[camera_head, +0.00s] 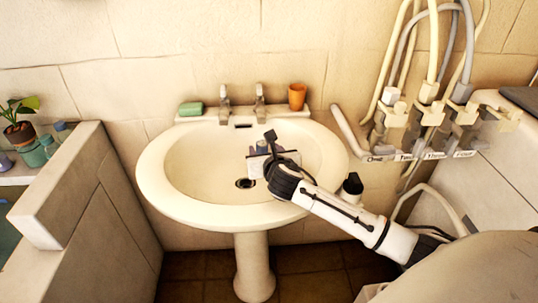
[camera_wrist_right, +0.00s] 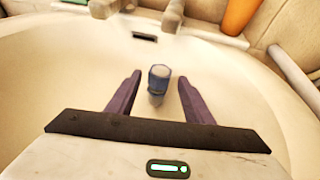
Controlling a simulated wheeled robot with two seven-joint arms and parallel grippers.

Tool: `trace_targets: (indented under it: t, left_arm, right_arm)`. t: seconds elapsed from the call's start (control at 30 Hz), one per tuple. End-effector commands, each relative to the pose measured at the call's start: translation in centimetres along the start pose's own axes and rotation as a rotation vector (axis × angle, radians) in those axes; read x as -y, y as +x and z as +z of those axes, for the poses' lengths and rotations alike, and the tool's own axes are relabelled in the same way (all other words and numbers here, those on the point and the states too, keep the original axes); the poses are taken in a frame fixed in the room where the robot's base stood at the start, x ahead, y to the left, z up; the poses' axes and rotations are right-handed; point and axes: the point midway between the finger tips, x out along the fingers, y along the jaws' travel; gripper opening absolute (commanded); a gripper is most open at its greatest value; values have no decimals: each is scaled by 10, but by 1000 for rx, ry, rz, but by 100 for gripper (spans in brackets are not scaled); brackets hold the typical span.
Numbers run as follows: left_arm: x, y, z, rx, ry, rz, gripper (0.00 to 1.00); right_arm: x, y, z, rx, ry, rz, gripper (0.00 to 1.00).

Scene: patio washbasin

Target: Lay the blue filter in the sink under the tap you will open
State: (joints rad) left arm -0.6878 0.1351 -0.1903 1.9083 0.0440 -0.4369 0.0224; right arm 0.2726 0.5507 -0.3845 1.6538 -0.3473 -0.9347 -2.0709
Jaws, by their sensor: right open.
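The blue filter (camera_wrist_right: 158,78) is a small blue-grey cylinder inside the sink (camera_wrist_right: 60,75), between the two purple fingers of my right gripper (camera_wrist_right: 160,84), with a gap on each side. I cannot tell whether it touches the basin floor. In the head view my right gripper (camera_head: 262,153) reaches over the white sink (camera_head: 160,185) from the right and is open; the filter (camera_head: 262,146) is partly hidden behind it. Two metal taps stand on the back rim, a left tap (camera_head: 225,103) and a right tap (camera_head: 260,102). My left gripper is out of view.
A green soap bar (camera_head: 191,109) and an orange cup (camera_head: 297,97) stand on the back rim. Hoses and a labelled valve bracket (camera_head: 420,150) are at the right. A low wall (camera_head: 65,190) is at the left.

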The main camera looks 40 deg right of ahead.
Motion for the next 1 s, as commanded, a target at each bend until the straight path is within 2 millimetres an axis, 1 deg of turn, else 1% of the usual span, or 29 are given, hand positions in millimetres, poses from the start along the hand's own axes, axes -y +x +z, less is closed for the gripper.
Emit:
trace_targets:
  t: [0.03,0.2,0.3,0.4,0.57,1.0]
  left_arm:
    - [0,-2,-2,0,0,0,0]
    - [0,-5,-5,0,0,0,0]
    - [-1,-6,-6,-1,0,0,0]
    - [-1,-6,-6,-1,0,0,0]
    - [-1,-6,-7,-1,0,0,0]
    - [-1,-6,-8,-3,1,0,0]
  right_arm:
    - [0,-12,1,0,-2,2,47]
    - [0,-45,0,0,-1,3,47]
    - [0,-60,0,0,-1,2,47]
    - [0,-69,0,0,-1,1,47]
    - [0,-75,0,0,0,0,47]
    - [0,-75,0,0,0,0,47]
